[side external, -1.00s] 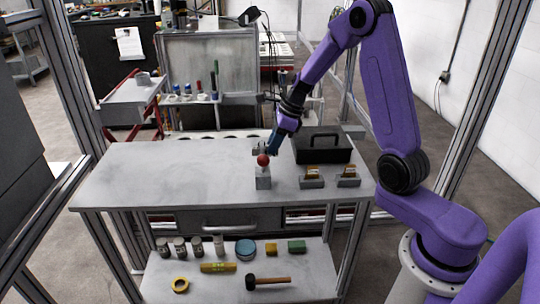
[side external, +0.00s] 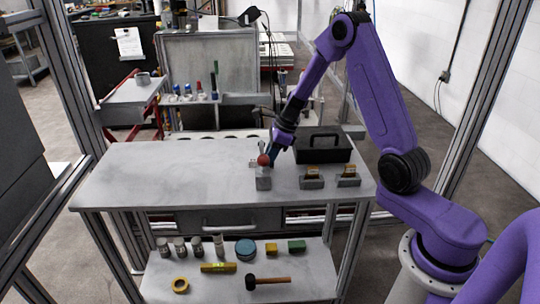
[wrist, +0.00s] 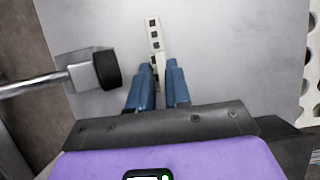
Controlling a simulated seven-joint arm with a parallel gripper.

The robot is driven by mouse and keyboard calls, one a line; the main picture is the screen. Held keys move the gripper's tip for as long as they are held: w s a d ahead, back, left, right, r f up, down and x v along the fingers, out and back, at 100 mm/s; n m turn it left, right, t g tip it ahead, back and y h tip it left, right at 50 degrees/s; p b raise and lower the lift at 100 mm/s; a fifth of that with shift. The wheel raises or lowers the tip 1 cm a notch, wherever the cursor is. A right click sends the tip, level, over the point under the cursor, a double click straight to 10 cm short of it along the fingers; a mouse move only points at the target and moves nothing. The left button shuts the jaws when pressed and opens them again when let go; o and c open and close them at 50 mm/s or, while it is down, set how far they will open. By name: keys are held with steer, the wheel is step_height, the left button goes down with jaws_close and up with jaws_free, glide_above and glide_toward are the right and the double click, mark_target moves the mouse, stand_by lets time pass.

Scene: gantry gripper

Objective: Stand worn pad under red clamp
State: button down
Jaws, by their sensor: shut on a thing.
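The red clamp shows as a red ball (side external: 263,160) above a grey block (side external: 263,183) near the table's front edge in the side view. My gripper (side external: 273,158) is low, right beside the red ball. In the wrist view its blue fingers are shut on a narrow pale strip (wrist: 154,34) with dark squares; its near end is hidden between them. I cannot tell whether this strip is the worn pad. A metal bar with a dark round end (wrist: 107,69) lies left of the fingers. Two brown-yellow pieces stand in grey holders (side external: 312,184) (side external: 348,182) to the right of the clamp.
A black open tray with a handle (side external: 335,150) stands behind the holders. The table's left half (side external: 160,175) is clear.

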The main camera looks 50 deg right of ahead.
steer(key=c, duration=1.1)
jaws_free()
steer(key=shift+s+d+r, duration=0.1)
steer(key=shift+r, duration=0.45)
steer(key=v, duration=1.1)
steer(key=shift+r, duration=0.1)
